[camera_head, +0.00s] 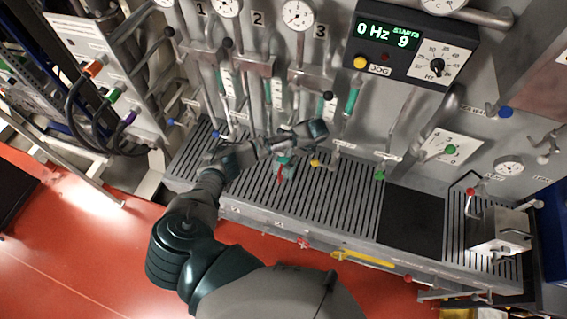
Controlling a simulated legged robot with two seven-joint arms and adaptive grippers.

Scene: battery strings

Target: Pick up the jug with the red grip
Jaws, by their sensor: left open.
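A grey metal box-like vessel (500,232) stands on the right end of the slatted grating. A red knob or grip (471,191) shows at its upper left; this looks like the jug, though its shape is hard to make out. My left gripper (303,142) is open and appears empty. It is over the middle-left of the grating, in front of the valve panel, well to the left of the vessel and apart from it. My left arm hides part of the grating and the floor. My right gripper is not in view.
The slatted grating (300,205) has a dark plate (411,222) left of the vessel. Pipes, valves and gauges (297,15) fill the panel behind. A small red handle (279,175) is just below my gripper. A yellow bar (362,258) runs along the front edge. Red floor lies in front.

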